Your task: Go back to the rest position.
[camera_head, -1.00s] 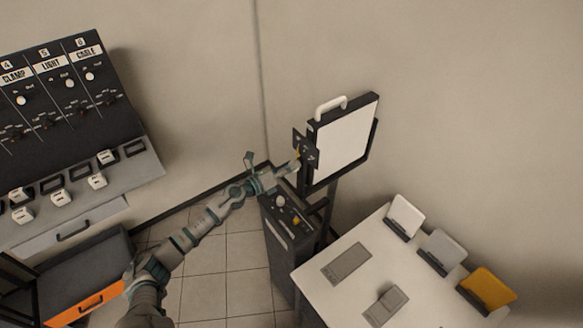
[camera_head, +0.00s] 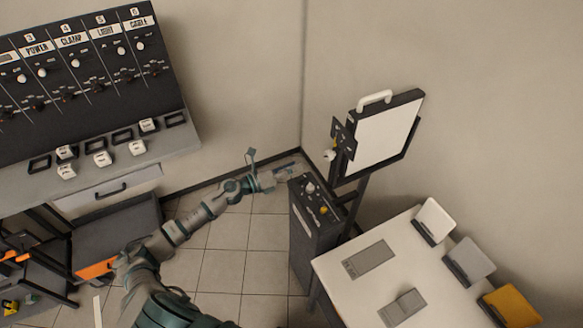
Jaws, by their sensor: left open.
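My left gripper (camera_head: 283,176) is at the end of my left arm, which comes in from the lower left. It is open and I see nothing between its fingers. In the picture it lies over the floor corner, just left of the dark control box (camera_head: 318,228). The white panel (camera_head: 384,135) on its stand, with a small bracket (camera_head: 341,146) on its left side, is up and to the right, apart from the gripper. My right gripper is out of view.
A labelled switch console (camera_head: 85,75) with several white blocks stands at the left, above a drawer unit (camera_head: 115,235). A white table (camera_head: 340,295) at the lower right holds grey plates and several tilted panels, one of them yellow (camera_head: 512,305). Tiled floor (camera_head: 225,265) lies between.

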